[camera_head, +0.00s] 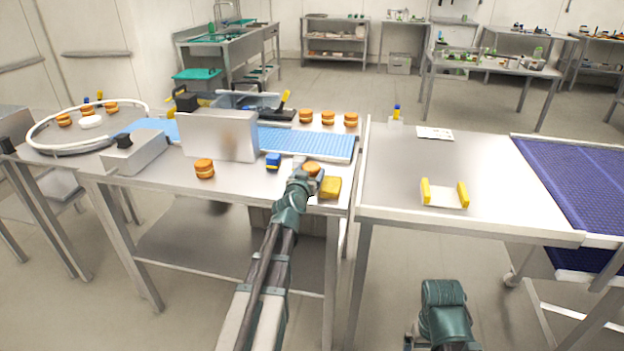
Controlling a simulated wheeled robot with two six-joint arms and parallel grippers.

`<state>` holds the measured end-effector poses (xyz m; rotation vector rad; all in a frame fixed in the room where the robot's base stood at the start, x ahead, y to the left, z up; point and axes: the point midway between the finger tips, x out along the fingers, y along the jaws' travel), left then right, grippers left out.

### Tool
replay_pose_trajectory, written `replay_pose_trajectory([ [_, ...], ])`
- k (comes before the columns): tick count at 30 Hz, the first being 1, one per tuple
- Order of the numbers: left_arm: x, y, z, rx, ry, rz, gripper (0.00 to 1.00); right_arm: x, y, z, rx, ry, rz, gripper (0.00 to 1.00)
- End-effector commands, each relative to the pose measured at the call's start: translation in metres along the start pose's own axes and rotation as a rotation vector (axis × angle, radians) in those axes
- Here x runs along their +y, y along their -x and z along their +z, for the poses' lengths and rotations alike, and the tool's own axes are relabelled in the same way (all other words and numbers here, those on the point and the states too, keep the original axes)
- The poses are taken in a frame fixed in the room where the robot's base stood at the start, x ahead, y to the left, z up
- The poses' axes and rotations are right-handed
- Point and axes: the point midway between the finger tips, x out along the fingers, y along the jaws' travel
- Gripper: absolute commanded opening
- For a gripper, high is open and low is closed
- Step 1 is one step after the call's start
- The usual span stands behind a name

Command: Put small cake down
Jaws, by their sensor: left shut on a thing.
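My left gripper (304,178) is over the front right part of the left steel table (240,182). It is shut on a small round orange-brown cake (312,168), which is partly hidden by the gripper. From this angle I cannot tell whether the cake touches the tabletop. A similar stacked cake (204,168) stands near the table's front edge, left of the gripper. More such cakes (328,118) stand in a row at the back right. My right arm shows at the bottom right, but its gripper is out of view.
A yellow block (331,187) lies just right of the gripper, and a blue block (273,161) to its left. Behind are a blue belt (310,142) and an upright metal plate (218,135). The right table (400,170) is mostly bare, with a yellow-ended holder (444,198).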

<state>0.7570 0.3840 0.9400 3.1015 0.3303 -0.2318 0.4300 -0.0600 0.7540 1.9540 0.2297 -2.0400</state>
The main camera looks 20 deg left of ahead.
Motion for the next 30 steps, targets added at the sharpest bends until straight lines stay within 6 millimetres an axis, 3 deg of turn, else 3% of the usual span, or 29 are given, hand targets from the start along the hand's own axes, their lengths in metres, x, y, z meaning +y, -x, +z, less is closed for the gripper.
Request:
replay_pose_trajectory([
  [11, -0.0004, -0.0006, 0.0045, 0.0, 0.001, 0.0, 0.52, -0.0004, -0.0047, -0.0003, 0.0, 0.0, 0.0, 1.0],
  [12, -0.0003, -0.0005, 0.0038, 0.0, 0.001, 0.0, 0.8, -0.0003, -0.0039, -0.0002, 0.0, 0.0, 0.0, 1.0],
  [15, -0.0003, -0.0004, 0.0031, 0.0, 0.001, 0.0, 0.98, -0.0003, -0.0032, -0.0002, 0.0, 0.0, 0.0, 1.0],
  [16, -0.0003, -0.0004, 0.0031, 0.0, 0.001, 0.0, 1.0, -0.0003, -0.0032, -0.0002, 0.0, 0.0, 0.0, 1.0],
  [27, -0.0003, 0.0002, -0.0012, 0.0, 0.001, 0.0, 1.0, 0.0001, 0.0012, 0.0001, 0.0, 0.0, 0.0, 1.0],
  [30, 0.0018, 0.0082, -0.0005, 0.0, 0.0, 0.0, 1.0, 0.0002, 0.0017, 0.0002, 0.0, 0.0, 0.0, 1.0],
])
